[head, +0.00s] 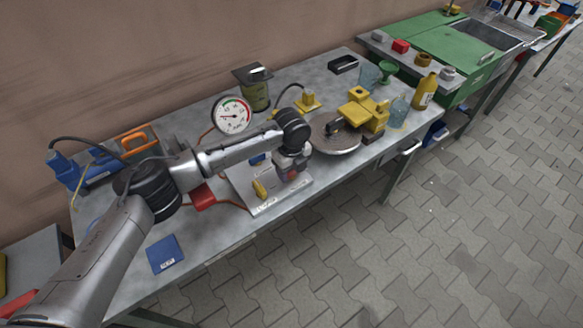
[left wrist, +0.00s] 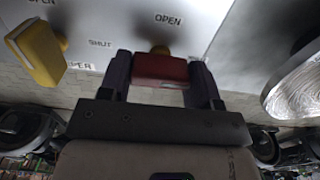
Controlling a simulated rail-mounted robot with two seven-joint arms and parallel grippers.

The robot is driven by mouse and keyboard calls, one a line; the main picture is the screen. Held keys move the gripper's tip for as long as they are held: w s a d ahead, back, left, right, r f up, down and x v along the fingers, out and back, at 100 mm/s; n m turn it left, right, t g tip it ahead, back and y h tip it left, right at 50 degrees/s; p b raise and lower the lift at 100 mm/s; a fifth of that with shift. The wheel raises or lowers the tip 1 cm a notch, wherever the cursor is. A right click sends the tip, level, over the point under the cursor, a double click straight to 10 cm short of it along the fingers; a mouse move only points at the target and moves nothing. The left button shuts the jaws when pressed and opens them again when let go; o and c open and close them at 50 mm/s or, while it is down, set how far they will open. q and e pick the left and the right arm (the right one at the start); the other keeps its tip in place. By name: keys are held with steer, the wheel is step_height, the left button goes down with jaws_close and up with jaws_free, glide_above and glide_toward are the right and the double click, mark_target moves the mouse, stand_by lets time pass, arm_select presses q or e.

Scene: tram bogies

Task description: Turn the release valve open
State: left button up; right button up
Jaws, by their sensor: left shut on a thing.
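A pale valve plate (head: 240,184) lies on the grey workbench and carries a yellow handle (head: 260,189) and a red handle (head: 293,175). My left gripper (head: 292,170) reaches down over the plate. In the left wrist view its fingers (left wrist: 162,80) are shut on the red handle (left wrist: 160,69), one finger on each side. The yellow handle (left wrist: 38,52) stands free to the left there. OPEN and SHUT markings show on the plate around the handles. A label by the yellow handle is partly hidden. Which handle is named release I cannot read. My right gripper is not in view.
A pressure gauge (head: 233,115) stands behind the plate. A round metal disc (head: 336,138) with a yellow machine (head: 362,112) is close to the right of my gripper. A blue card (head: 164,253) lies at the front left. Bottles and a funnel (head: 387,72) stand farther right.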

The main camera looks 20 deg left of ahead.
arm_select(q)
steer(key=n+p, duration=0.1)
steer(key=p, duration=0.2)
steer(key=r+n+p, duration=0.1)
steer(key=n+p, duration=0.1)
steer(key=p, duration=0.2)
steer(key=n+p, duration=0.4)
steer(key=p, duration=0.1)
steer(key=n+p, duration=0.2)
steer(key=p, duration=0.1)
steer(key=shift+f+n, duration=0.25)
steer(key=shift+n, duration=0.05)
steer(key=n+p, duration=0.3)
steer(key=n, duration=0.1)
steer(key=shift+f, duration=0.1)
steer(key=shift+n+p, duration=0.95)
steer(key=shift+n, duration=1.05)
steer(key=o, duration=0.9)
steer(key=shift+f, duration=0.15)
